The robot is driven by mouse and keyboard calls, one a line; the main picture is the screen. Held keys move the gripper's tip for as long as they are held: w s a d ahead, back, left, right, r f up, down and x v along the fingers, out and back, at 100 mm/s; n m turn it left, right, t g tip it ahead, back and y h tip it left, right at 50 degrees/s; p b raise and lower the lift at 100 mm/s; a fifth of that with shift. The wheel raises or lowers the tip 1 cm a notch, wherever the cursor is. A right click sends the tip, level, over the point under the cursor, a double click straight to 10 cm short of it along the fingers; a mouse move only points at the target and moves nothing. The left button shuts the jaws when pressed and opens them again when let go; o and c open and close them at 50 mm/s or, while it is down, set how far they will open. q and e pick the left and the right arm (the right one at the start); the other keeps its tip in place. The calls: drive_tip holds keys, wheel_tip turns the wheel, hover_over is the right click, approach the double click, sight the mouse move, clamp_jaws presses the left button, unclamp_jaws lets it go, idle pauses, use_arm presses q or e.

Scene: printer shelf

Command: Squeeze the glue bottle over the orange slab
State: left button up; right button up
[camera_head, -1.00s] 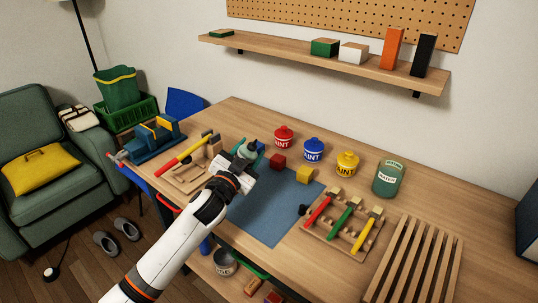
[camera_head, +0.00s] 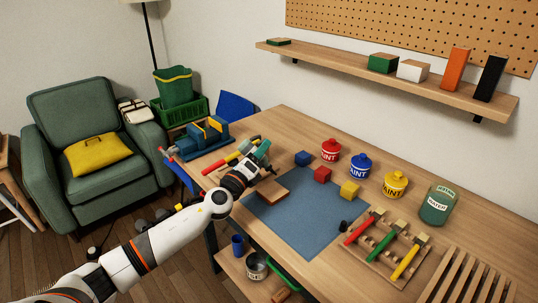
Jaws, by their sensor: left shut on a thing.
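My left gripper (camera_head: 259,161) is above the back left part of the workbench, behind the left corner of the blue mat. It is shut on a green item, which appears to be the glue bottle (camera_head: 263,148). The gripper hides part of it, and its tilt and nozzle are hard to make out. A flat orange-brown slab (camera_head: 272,192) lies on the left part of the blue mat (camera_head: 291,222), in front of and below the gripper. My right gripper is out of view.
A tool rack (camera_head: 385,247) stands right of the mat, and a blue vise (camera_head: 203,138) at the bench's left. The mat's middle is clear.

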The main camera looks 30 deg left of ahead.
use_arm(q)
drive_tip(key=shift+a+f, duration=0.15)
drive_tip(key=shift+a, duration=0.3)
wheel_tip(320, 180, down, 5)
drive_tip(key=b, duration=0.4)
drive_tip(key=shift+b, duration=0.3)
drive_tip(key=shift+r, duration=0.2)
drive_tip(key=shift+o, duration=1)
drive_tip(key=c, duration=0.5)
